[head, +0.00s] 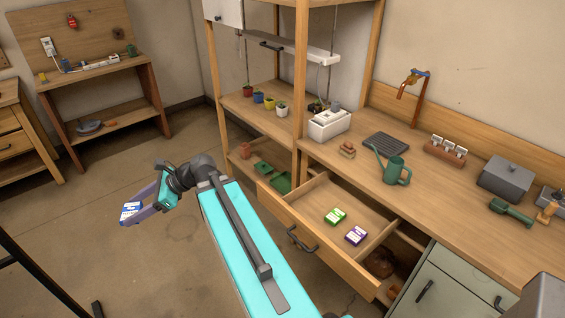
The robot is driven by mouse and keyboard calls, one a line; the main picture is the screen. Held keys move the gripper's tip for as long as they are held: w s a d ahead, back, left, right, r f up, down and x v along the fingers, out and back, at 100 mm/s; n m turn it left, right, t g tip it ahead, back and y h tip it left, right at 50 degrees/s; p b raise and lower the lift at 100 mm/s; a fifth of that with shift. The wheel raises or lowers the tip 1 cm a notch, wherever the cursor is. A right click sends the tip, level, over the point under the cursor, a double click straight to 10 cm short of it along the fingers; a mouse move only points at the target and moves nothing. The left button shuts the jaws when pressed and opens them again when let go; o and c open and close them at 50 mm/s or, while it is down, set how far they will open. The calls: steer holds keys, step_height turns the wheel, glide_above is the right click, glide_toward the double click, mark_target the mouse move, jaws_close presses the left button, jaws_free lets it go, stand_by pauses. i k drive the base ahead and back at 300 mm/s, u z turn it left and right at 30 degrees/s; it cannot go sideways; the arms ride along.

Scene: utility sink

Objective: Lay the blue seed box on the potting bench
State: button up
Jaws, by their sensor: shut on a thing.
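The blue seed box (130,212), blue with a white part, is between the fingers of my gripper (136,209) at the left in the head view. My gripper is shut on it and holds it over open floor, away from the benches. The fingers hide part of the box. The long wooden bench (325,151) on the right carries a green watering can (394,170) and other garden things, and looks like the potting bench. An open drawer (321,240) below its top holds a green seed box (335,216) and a purple one (355,236).
A black seed tray (387,145), a white planter box (329,124), a rack of white packets (446,149) and a grey lidded box (504,178) stand on the bench. Bare wood shows around the watering can. The drawer juts out in front. Another workbench (97,74) stands back left.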

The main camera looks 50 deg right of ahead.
mark_target(457, 217)
steer(key=z, duration=0.05)
steer(key=i, duration=1.1)
steer(key=z, duration=4.95)
steer(key=i, duration=0.15)
steer(key=u, duration=2.5)
